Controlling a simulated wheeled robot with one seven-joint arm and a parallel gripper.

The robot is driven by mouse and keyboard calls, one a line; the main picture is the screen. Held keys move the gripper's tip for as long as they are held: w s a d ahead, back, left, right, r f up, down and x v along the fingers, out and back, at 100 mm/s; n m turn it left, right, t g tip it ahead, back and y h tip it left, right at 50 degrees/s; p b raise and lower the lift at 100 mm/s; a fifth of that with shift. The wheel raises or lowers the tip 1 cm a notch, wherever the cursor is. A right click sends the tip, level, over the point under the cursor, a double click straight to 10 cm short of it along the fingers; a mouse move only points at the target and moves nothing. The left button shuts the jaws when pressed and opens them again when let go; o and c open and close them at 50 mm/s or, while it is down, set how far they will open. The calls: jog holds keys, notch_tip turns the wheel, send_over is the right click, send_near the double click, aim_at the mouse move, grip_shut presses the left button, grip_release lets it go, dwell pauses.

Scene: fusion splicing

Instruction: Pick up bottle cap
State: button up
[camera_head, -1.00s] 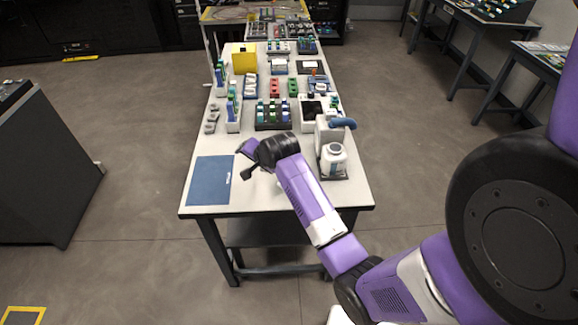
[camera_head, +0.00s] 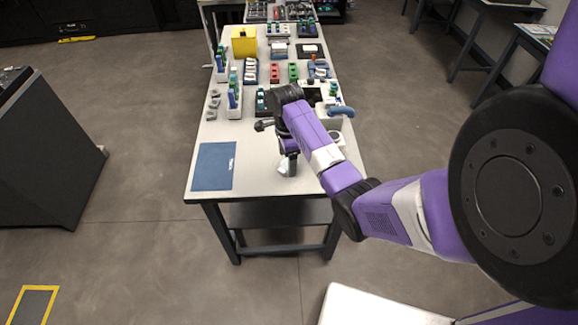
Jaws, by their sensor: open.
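My gripper (camera_head: 289,166) points down over the front middle of the table, to the left of the bottle; it is open. A small white item (camera_head: 282,169) shows right at its fingertips. I cannot tell whether this is the bottle cap, or whether the fingers touch it. A white bottle (camera_head: 338,139) stands at the right side of the table, mostly hidden behind my forearm. Its cap cannot be made out.
A blue mat (camera_head: 213,167) lies at the table's front left. A white dispenser with a blue top (camera_head: 341,111) stands behind the bottle. Cups of blue and green bottles (camera_head: 233,101), racks and a yellow box (camera_head: 244,41) fill the back. The front edge is clear.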

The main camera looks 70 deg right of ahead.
jog(key=shift+f, duration=1.45)
jog(key=shift+c, duration=0.5)
jog(key=c, duration=1.2)
jog(key=shift+c, duration=0.2)
jog(key=shift+r, duration=0.2)
